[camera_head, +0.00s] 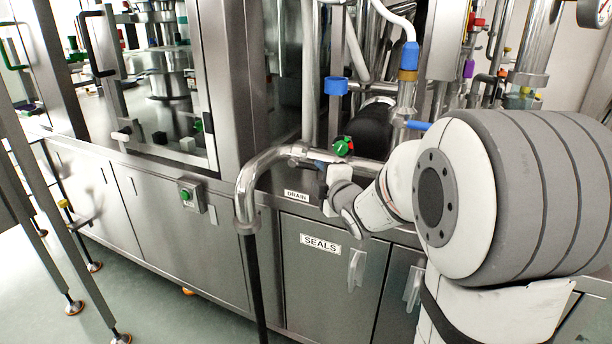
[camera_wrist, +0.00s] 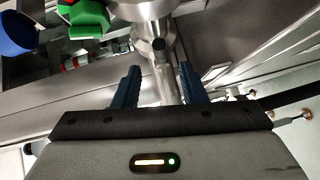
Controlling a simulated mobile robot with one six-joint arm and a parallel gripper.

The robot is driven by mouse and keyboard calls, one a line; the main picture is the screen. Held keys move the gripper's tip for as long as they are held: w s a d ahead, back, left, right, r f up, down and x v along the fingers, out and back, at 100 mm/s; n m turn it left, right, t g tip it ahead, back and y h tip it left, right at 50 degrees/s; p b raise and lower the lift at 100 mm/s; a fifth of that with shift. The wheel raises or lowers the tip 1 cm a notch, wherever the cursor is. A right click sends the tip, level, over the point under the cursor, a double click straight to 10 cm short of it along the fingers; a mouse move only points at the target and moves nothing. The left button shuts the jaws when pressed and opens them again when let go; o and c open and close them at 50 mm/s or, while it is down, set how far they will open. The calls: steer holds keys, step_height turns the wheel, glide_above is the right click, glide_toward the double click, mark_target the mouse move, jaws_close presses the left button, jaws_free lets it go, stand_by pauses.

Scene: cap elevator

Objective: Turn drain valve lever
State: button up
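The drain pipe (camera_head: 268,163) is a bent steel pipe above the "DRAIN" label (camera_head: 297,196) in the head view. My gripper (camera_head: 318,164) is at the valve end of this pipe, which it partly hides. In the wrist view my gripper (camera_wrist: 160,70) has its two dark blue fingers apart. A narrow steel bar, which looks like the drain valve lever (camera_wrist: 167,88), lies between them, closer to the right finger. A gap shows on its left; contact on the right cannot be told. The round steel valve body (camera_wrist: 152,30) is just beyond the fingertips.
A green knob (camera_head: 343,146) with red sits just above my gripper; green parts (camera_wrist: 88,18) and a blue cap (camera_wrist: 15,35) show at the upper left in the wrist view. Vertical pipes stand behind. The "SEALS" cabinet door (camera_head: 312,275) is below. Open floor (camera_head: 170,325) lies at the lower left.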

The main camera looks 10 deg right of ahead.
mark_target(311, 168)
steer(key=x, duration=0.6)
steer(key=shift+w+a+f+b, duration=0.1)
steer(key=shift+w+b, duration=0.2)
steer(key=shift+w, duration=0.05)
steer(key=shift+c, duration=0.6)
jaws_close()
